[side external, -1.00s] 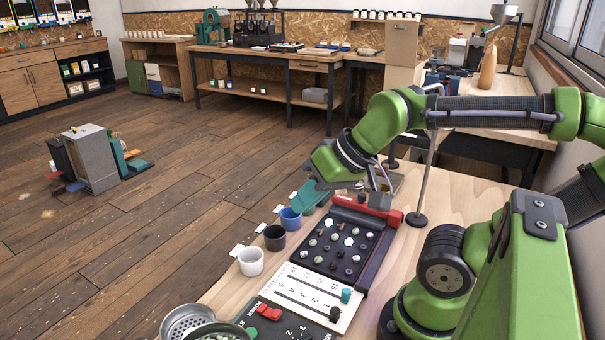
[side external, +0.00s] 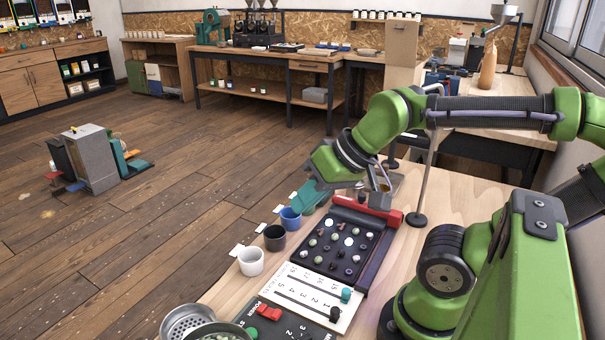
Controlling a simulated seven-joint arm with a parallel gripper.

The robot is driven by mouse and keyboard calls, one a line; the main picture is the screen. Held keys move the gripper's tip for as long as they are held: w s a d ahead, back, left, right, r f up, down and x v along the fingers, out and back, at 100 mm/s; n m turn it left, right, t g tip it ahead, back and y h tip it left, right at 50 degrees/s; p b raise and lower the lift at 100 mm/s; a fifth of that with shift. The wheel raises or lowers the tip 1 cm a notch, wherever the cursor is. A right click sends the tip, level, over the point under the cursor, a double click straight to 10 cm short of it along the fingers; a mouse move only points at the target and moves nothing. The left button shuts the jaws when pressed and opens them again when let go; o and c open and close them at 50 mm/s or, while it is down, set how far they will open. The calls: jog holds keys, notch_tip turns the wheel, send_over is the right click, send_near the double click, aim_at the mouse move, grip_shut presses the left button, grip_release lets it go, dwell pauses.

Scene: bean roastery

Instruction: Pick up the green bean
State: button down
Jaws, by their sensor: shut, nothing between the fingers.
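A dark tray (side external: 374,268) lies on the wooden table below my wrist. It holds spaced rows of small beans, some whitish, some dark and some pale green. A pale green bean (side external: 327,249) sits near the tray's middle; other beans look similarly greenish, and I cannot tell them apart surely. My gripper (side external: 366,198) is at the tray's far end, by the red bar (side external: 395,216), apart from the beans in the middle. It is shut and holds nothing. Its fingertips are small and partly lost against the parts behind.
White (side external: 251,262), black (side external: 275,238) and blue (side external: 290,218) cups line the tray's left side, with small cards. A numbered white panel (side external: 300,298) and a metal sieve (side external: 186,322) are in front. A thin stand (side external: 429,165) rises right of the tray.

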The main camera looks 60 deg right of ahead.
jog(key=c, duration=1.8)
grip_release()
jog(key=shift+c, duration=0.2)
jog(key=o, duration=1)
jog(key=shift+c, duration=0.2)
